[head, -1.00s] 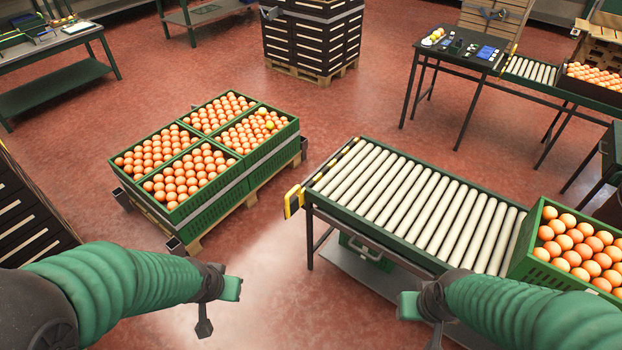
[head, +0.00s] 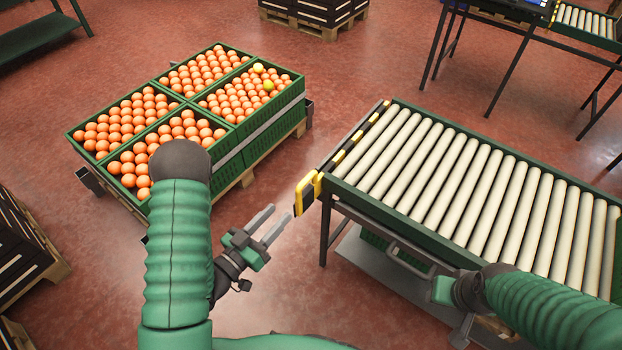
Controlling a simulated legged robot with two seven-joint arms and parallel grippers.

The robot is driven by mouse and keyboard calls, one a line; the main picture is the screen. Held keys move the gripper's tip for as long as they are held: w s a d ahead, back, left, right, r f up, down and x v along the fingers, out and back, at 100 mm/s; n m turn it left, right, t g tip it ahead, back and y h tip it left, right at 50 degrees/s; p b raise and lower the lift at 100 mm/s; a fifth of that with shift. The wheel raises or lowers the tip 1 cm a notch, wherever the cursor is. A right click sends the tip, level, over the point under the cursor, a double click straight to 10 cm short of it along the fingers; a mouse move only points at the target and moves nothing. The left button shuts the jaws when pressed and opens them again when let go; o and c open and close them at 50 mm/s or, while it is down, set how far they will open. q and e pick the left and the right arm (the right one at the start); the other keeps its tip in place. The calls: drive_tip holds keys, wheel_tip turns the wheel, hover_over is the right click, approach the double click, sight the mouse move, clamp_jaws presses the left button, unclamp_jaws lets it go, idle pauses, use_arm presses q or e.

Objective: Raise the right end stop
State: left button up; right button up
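The end stop is a black and yellow striped bar (head: 358,142) across the left end of the roller conveyor (head: 455,185). A yellow and black handle piece (head: 306,192) sticks out at its near end. The bar looks low, about level with the rollers. My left gripper (head: 279,213) is open and empty, its two grey fingers pointing toward the handle piece from the left and just below it in the picture, apart from it.
A pallet with several green crates of oranges (head: 235,140) stands left of the conveyor. Red floor lies between them. A grey shelf (head: 385,270) is under the conveyor. A dark crate stack (head: 20,240) is at the left edge. A table (head: 500,20) stands behind.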

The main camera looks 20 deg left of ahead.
sight(302, 186)
use_arm(q)
drive_tip(key=w+b, duration=0.2)
drive_tip(key=w+d+f+b, duration=0.1)
drive_tip(key=w, duration=0.1)
drive_tip(key=shift+f, duration=0.1)
drive_tip(key=x, duration=0.7)
drive_tip(key=b+x, duration=0.1)
drive_tip(key=x, duration=0.2)
drive_tip(key=shift+w+r, duration=0.35)
drive_tip(key=shift+a, duration=0.1)
drive_tip(key=shift+c, duration=0.6)
clamp_jaws()
